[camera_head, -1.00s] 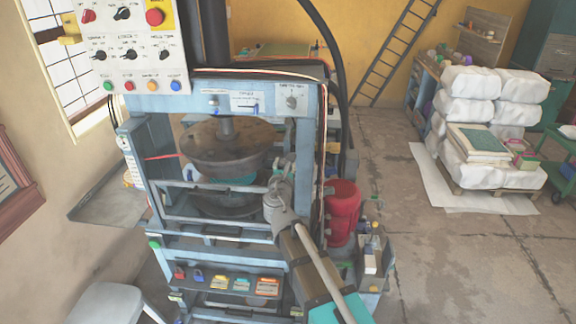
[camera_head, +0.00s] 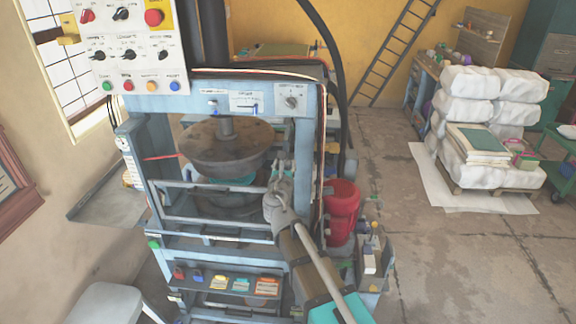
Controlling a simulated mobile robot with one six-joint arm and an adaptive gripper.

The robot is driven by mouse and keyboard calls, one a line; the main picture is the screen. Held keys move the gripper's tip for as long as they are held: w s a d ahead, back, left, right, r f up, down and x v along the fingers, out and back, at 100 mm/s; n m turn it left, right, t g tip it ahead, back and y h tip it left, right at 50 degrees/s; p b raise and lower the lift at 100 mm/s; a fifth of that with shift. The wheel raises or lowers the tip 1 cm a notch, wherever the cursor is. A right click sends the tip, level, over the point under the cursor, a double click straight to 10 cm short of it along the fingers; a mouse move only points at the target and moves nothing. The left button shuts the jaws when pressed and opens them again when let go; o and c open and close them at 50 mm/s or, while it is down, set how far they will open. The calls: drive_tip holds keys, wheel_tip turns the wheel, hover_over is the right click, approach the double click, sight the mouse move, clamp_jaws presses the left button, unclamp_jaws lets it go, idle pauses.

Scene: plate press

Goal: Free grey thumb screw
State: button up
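The grey thumb screw cannot be made out; it is too small or hidden behind my gripper. The blue-grey press (camera_head: 143,172) stands in front of me. A dark round plate (camera_head: 222,150) with a stub on top sits inside its frame, above a lower round part (camera_head: 232,203) and a teal piece between them. My gripper (camera_head: 281,168) is at the right side of the press opening, beside the right post and just right of the round plate. Its fingers point up and away from me. They are too small to show whether they are open or hold anything.
A control panel (camera_head: 128,55) hangs at the upper left. A red cylinder (camera_head: 342,205) stands close right of my arm. A shelf (camera_head: 238,291) with small coloured items is below the opening. White sacks (camera_head: 467,112) are stacked at the right; the floor between is clear.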

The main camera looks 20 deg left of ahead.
drive_tip(key=shift+o, duration=1.4)
drive_tip(key=shift+s, duration=0.15)
drive_tip(key=v, duration=1.2)
